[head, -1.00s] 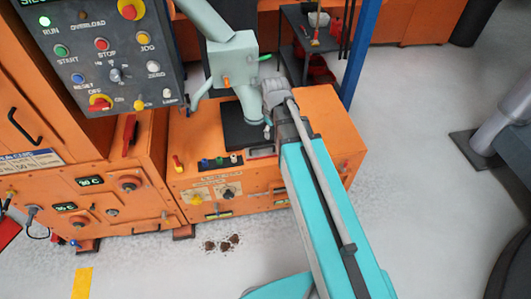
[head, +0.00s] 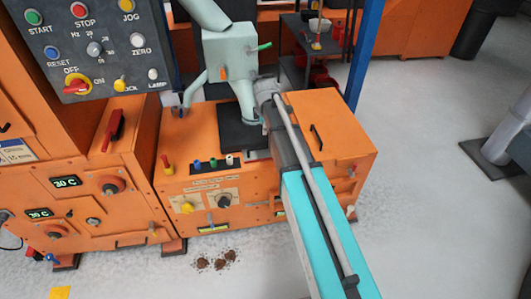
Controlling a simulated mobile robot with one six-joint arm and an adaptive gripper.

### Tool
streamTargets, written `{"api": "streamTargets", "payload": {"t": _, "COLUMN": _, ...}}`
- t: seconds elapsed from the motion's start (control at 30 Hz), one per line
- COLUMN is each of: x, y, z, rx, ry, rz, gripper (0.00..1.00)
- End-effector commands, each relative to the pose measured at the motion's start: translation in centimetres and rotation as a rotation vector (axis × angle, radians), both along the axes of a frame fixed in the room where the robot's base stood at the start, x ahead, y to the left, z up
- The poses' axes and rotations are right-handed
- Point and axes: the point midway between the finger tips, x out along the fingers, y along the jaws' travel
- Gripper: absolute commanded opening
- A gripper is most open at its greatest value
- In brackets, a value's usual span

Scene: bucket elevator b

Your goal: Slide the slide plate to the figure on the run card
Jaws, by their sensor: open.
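The end of my arm (head: 266,92) is beside the pale green spout (head: 228,58), above the orange cabinet. My gripper is partly hidden by my own wrist there; its fingers are small and I see nothing held. A dark plate (head: 236,136) lies on the cabinet top under the spout's lower end. I cannot tell whether it is the slide plate. A pale label (head: 222,198) with small print is on the cabinet front around the knobs. Its text is unreadable, and I cannot make out a run card or its figure.
A control panel (head: 105,52) with buttons hangs at the upper left. The orange cabinet (head: 335,135) has a black handle on top. A blue post (head: 366,55) stands behind it. Brown crumbs (head: 217,261) lie on the floor in front. The grey floor at right is largely open.

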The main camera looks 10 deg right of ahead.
Motion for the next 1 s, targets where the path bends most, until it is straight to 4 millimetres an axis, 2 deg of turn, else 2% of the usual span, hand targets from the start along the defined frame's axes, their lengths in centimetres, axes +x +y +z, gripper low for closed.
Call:
{"api": "streamTargets", "payload": {"t": 0.1, "x": 0.6, "y": 0.0, "z": -0.7, "rx": -0.006, "ry": -0.004, "rz": 0.032, "gripper": 0.55}}
{"api": "streamTargets", "payload": {"t": 0.67, "x": 0.7, "y": 0.0, "z": -0.9, "rx": -0.008, "ry": -0.005, "rz": 0.04, "gripper": 0.55}}
{"api": "streamTargets", "payload": {"t": 1.0, "x": 1.0, "y": 0.0, "z": -2.8, "rx": -0.008, "ry": -0.005, "rz": 0.039, "gripper": 0.55}}
